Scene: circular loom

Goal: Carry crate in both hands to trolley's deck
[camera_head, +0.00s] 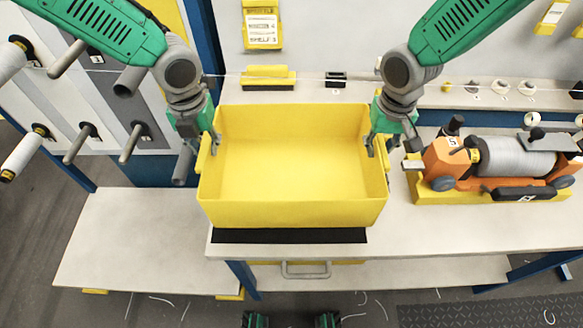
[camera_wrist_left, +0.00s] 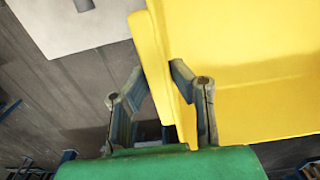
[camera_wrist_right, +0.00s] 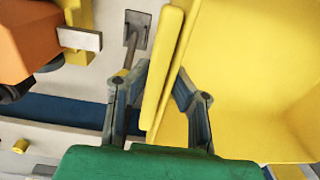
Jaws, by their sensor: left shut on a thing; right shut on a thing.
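The yellow crate (camera_head: 292,214) is empty and looks level in the head view, in front of me over the front part of the workbench. Whether it touches the surface below I cannot tell. My left gripper (camera_head: 208,146) is shut on the crate's left side, and my right gripper (camera_head: 378,146) is shut on its right side. The left wrist view shows the fingers (camera_wrist_left: 172,110) around the crate's rim (camera_wrist_left: 160,70). The right wrist view shows the fingers (camera_wrist_right: 158,105) around the opposite rim (camera_wrist_right: 166,65). I cannot make out a trolley with certainty.
A lower pale surface (camera_head: 140,235) lies at the left. An orange unit with a grey roller (camera_head: 515,162) stands on the bench (camera_head: 450,225) right of the crate. A spool rack (camera_head: 90,100) is at the left. A black strip (camera_head: 290,235) lies below the crate's front edge.

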